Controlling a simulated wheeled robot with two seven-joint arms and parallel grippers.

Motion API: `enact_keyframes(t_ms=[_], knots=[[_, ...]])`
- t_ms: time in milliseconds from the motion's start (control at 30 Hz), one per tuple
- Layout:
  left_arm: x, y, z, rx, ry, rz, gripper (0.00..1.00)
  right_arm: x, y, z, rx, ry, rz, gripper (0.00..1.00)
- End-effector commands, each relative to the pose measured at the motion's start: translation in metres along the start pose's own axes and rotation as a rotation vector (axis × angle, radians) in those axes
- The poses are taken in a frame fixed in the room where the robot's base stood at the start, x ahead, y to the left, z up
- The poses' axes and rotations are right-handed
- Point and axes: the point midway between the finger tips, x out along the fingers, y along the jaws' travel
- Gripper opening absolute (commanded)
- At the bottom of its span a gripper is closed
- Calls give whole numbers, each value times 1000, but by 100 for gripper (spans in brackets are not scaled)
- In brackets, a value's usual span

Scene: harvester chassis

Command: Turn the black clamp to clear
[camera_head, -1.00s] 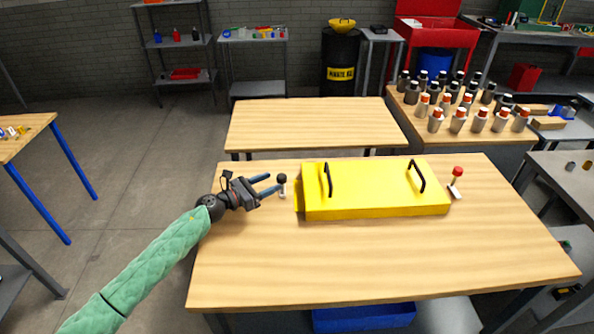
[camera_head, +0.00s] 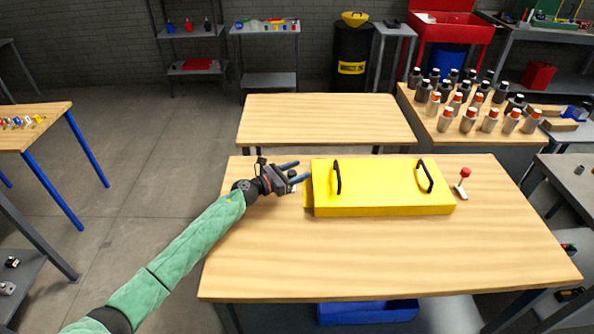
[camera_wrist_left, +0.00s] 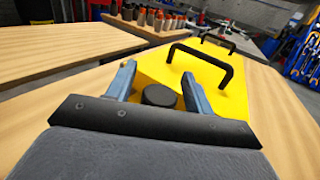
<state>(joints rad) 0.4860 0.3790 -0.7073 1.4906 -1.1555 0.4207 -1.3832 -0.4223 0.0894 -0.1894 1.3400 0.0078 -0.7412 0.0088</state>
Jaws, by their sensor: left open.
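The black clamp's round knob (camera_wrist_left: 159,95) shows in the left wrist view, between the two blue fingers of my left gripper (camera_wrist_left: 164,88). The fingers are open, one on each side of the knob; I cannot tell whether they touch it. In the head view my left gripper (camera_head: 302,171) is at the left end of the yellow chassis (camera_head: 385,211) and hides most of the clamp. The chassis has two black handles and lies on the wooden table. A red-knobbed clamp (camera_head: 463,182) stands at its right end. My right gripper is not in view.
The wooden table (camera_head: 330,260) is clear in front of the chassis. A second wooden table (camera_head: 320,120) stands empty behind it. Several bottles stand on a table (camera_head: 470,130) at the back right. A blue bin (camera_head: 367,312) lies under the front table.

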Motion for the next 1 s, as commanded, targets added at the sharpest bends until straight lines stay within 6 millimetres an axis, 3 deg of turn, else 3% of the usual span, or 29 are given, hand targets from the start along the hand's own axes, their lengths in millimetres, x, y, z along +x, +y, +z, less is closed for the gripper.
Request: enact_keyframes(t_ms=[67,300,900,933,1000], knots=[[0,0,0,0,0,0,52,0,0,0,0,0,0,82],[0,0,0,0,0,0,7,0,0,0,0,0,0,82],[0,2,1,0,-1,61,8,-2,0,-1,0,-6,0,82],[0,2,1,0,-1,61,34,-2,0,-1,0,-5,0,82],[0,2,1,0,-1,61,48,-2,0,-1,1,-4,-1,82]])
